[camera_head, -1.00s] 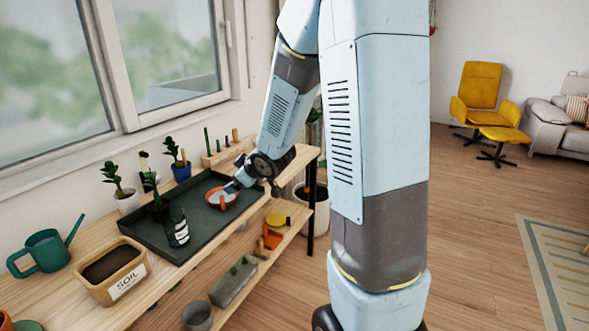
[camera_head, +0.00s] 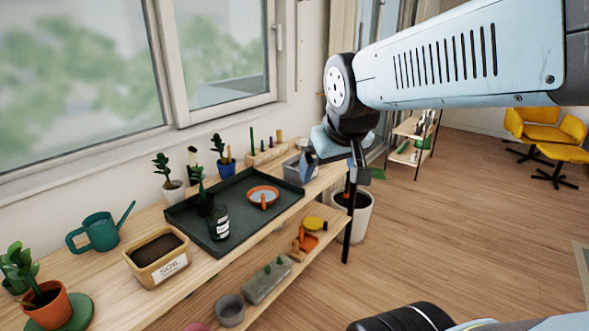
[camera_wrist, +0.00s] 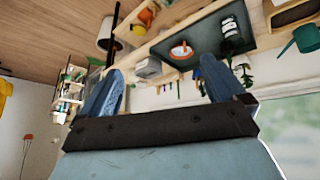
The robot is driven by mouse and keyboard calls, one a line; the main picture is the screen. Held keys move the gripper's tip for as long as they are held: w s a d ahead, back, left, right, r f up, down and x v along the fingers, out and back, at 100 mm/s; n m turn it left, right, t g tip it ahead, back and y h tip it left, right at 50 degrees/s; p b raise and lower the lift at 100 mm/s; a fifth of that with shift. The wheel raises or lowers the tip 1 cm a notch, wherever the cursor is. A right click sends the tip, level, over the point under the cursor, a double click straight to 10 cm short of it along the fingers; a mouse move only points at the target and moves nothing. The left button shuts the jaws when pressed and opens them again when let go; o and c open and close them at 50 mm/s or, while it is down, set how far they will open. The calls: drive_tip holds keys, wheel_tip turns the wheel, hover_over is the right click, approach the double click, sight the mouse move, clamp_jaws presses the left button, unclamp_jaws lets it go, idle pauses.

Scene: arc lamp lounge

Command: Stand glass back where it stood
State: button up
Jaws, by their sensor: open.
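I see no other clear drinking glass, so I cannot tell whether the bottle is the glass meant. My gripper (camera_head: 332,166) hangs in the air by the right end of the shelf, apart from the bottle. In the wrist view my gripper (camera_wrist: 162,66) has its blue fingers wide apart with nothing between them.
An orange-rimmed dish (camera_head: 263,196) lies in the tray. A grey box (camera_head: 293,172) stands at the shelf's right end. A soil box (camera_head: 157,260), a teal watering can (camera_head: 101,232) and potted plants stand to the left. A white planter (camera_head: 351,215) stands on the floor; open floor lies right.

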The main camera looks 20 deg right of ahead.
drive_tip(key=shift+m+g+y, duration=0.3)
drive_tip(key=shift+g+y, duration=0.1)
drive_tip(key=s, duration=0.5)
drive_tip(key=shift+s+a+r, duration=0.1)
drive_tip(key=shift+a+r, duration=0.05)
drive_tip(key=shift+r, duration=0.2)
